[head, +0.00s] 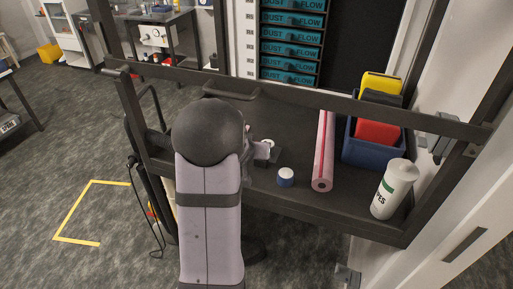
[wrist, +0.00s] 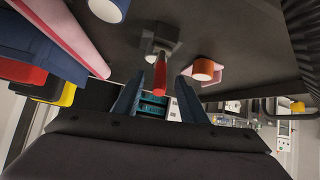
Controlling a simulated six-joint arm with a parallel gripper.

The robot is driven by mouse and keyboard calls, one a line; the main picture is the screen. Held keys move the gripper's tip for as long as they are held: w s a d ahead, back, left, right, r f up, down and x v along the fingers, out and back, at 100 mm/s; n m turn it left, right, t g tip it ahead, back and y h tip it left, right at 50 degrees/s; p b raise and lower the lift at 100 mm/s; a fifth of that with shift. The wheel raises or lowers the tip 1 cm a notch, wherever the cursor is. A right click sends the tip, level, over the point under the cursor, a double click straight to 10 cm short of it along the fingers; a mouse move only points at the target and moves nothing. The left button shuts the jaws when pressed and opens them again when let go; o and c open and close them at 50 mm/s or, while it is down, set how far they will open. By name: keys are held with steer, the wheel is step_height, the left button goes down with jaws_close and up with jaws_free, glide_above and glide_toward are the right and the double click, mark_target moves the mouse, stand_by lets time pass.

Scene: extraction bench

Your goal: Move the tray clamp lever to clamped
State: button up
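The clamp lever has a red handle (wrist: 160,74) on a grey clamp base (wrist: 158,42), both in the upper middle of the wrist view. My gripper (wrist: 162,84) is open, with its two dark blue fingers apart. In the wrist view the red handle shows between the fingertips, with a gap on each side; I cannot tell how far ahead it is. No contact shows. In the head view my arm hides the gripper, and I cannot make out the lever there.
A pink pad with an orange roll (wrist: 203,68) lies beside the clamp. A frame rail (head: 300,98) crosses above.

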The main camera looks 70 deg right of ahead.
steer(key=shift+w+r, duration=0.1)
steer(key=shift+r, duration=0.05)
steer(key=c, duration=0.9)
steer(key=n, duration=0.1)
steer(key=r+n, duration=0.1)
steer(key=d+r, duration=0.1)
steer(key=shift+w+d+r+n+t, duration=0.1)
steer(key=shift+w+r+n+t, duration=0.1)
steer(key=shift+w+n+t, duration=0.15)
jaws_close()
steer(key=w+a+n+t+y+b, duration=0.2)
steer(key=w+a+n+b, duration=0.2)
steer(key=w+a+n, duration=0.75)
steer(key=s+a+r+n+g+b, duration=0.1)
steer(key=s+n+g+b, duration=0.3)
steer(key=s+n, duration=0.6)
steer(key=r+n, duration=0.1)
steer(key=n, duration=0.6)
steer(key=shift+a, duration=0.4)
